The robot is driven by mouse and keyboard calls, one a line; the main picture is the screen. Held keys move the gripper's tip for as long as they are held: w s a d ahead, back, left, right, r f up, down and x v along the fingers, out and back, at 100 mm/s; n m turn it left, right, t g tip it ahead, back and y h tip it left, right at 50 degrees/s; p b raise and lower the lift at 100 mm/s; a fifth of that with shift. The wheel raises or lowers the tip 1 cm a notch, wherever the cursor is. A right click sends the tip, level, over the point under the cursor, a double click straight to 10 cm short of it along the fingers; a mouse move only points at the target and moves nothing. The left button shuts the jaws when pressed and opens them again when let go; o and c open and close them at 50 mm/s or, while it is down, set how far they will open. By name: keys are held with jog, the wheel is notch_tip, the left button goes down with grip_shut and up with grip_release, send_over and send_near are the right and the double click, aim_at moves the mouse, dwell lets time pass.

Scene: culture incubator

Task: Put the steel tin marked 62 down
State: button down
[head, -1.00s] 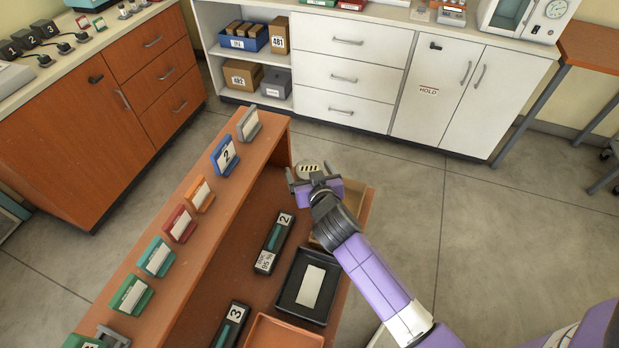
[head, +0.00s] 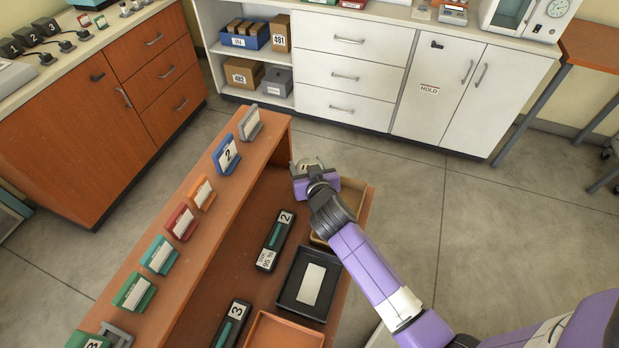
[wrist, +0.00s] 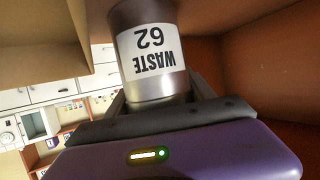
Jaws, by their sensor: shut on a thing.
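The steel tin (wrist: 150,92) is a metal cylinder with a white label reading WASTE 62, upside down in the wrist view. My gripper (wrist: 160,108) is shut on it, with a dark finger at each side of its lower part. In the head view my gripper (head: 314,180) is at the far end of the orange-brown bench, and only a little of the tin (head: 308,163) shows beyond it. I cannot tell whether the tin's base touches a surface.
On the bench's lower board are a tan tray (head: 350,196) partly under my arm, a black tray (head: 294,281), an orange tray (head: 268,330) and black units marked 2 (head: 275,240) and 3 (head: 233,322). Several coloured card holders, including a blue one (head: 227,155), line the raised ledge (head: 216,202).

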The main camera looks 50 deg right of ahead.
notch_tip(320, 180, up, 20)
dwell(0.7)
jog(key=shift+r, duration=0.1)
